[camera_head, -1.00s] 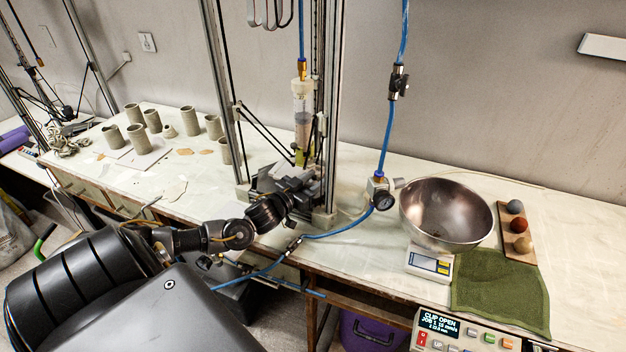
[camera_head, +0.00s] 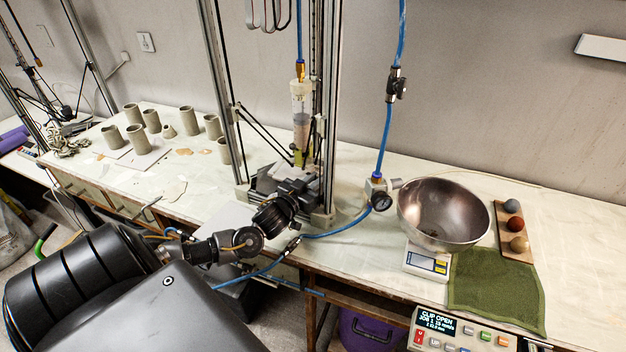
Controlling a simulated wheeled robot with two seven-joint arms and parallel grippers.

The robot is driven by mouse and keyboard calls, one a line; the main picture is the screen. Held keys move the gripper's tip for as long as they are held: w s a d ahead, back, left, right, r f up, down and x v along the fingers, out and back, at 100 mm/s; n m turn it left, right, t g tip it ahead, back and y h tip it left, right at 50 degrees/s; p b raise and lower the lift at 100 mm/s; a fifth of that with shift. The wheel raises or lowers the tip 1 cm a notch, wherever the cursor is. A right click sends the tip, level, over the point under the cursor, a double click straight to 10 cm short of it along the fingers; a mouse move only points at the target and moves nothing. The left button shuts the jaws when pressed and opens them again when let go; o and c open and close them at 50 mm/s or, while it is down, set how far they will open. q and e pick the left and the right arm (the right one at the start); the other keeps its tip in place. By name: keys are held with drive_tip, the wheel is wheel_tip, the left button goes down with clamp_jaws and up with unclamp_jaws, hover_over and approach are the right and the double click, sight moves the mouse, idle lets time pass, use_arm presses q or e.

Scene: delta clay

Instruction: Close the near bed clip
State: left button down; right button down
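The clay printer's frame (camera_head: 220,95) stands on the bench, with a clay-filled syringe (camera_head: 301,112) hanging inside it. My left gripper (camera_head: 297,187) reaches into the foot of the frame, below the syringe. Its fingers are small and dark against dark parts there, so I cannot tell whether they are open or touching anything. The near bed clip is not distinguishable; my gripper and wrist cover much of the bed area. The control box display (camera_head: 436,320) reads "CLIP OPEN". My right gripper is not in view.
A metal bowl (camera_head: 443,212) on a scale, a green cloth (camera_head: 495,288) and a board with three balls (camera_head: 515,225) stand right. Clay cups (camera_head: 187,120) stand left.

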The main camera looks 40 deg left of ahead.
use_arm(q)
drive_tip(key=c, duration=1.4)
unclamp_jaws()
drive_tip(key=shift+s+f, duration=0.1)
drive_tip(key=shift+s, duration=0.1)
drive_tip(key=shift+s+d+b, duration=0.15)
drive_tip(key=shift+s+b, duration=0.3)
drive_tip(key=shift+s, duration=1.3)
drive_tip(key=shift+s+d+b, duration=0.2)
drive_tip(key=shift+s+b, duration=0.2)
drive_tip(key=shift+s, duration=1.3)
drive_tip(key=shift+s+d+b, duration=0.15)
drive_tip(key=shift+s+b, duration=0.3)
drive_tip(key=shift+s, duration=1.3)
